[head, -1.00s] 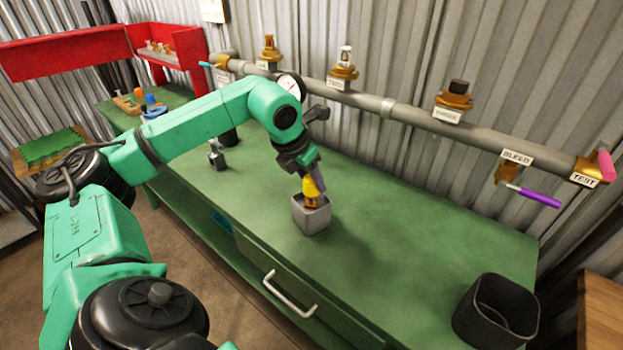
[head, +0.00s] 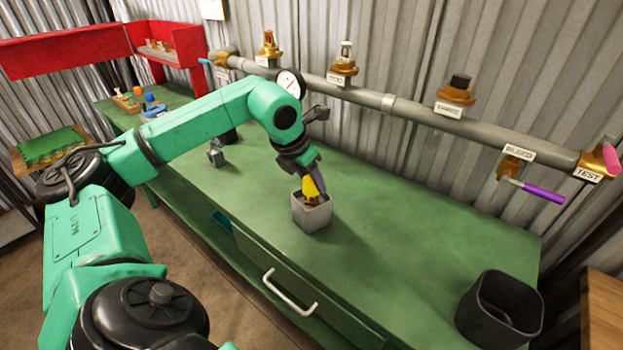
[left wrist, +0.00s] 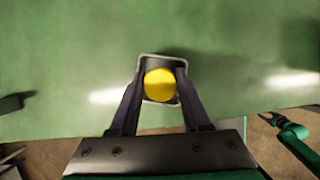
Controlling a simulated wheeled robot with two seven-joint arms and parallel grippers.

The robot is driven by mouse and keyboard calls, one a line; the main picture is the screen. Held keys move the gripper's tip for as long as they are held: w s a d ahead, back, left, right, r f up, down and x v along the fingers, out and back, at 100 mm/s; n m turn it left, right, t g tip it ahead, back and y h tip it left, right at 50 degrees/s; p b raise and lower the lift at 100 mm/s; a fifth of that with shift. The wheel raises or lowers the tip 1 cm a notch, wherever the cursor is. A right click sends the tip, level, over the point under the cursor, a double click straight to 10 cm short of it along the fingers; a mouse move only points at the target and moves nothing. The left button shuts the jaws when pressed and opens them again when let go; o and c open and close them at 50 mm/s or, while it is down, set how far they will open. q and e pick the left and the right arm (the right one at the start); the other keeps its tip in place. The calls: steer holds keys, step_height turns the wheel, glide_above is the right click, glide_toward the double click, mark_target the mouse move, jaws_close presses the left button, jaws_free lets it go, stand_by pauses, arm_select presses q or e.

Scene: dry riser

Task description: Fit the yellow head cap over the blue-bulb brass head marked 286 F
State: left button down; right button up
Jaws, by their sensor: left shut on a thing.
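My left gripper (head: 313,184) points down at the grey square cup (head: 312,217) on the green bench and is shut on the yellow cap (head: 309,187). A bit of brass (head: 310,203) shows just under the cap, at the cup's mouth. In the left wrist view the yellow cap (left wrist: 160,85) sits between the two fingers, inside the outline of the cup's rim (left wrist: 162,56). It hides whatever is beneath it. I cannot read a 286 F mark or see a blue bulb. A small dark end of my right arm (left wrist: 266,118) may show in the left wrist view; its jaws are unclear.
A grey pipe (head: 400,107) along the wall carries brass heads, a gauge (head: 289,84) and a purple-handled valve (head: 530,191). A black bin (head: 499,310) stands at the bench's right end. A red shelf (head: 180,50) is at back left. The bench right of the cup is clear.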

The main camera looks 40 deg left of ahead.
arm_select(q)
steer(key=shift+f+b, duration=0.3)
steer(key=shift+f, duration=0.1)
steer(key=shift+c, duration=1.4)
jaws_free()
steer(key=p+v, duration=0.1)
steer(key=v, duration=1.3)
steer(key=shift+s+r+p, duration=0.15)
steer(key=shift+r+p, duration=0.15)
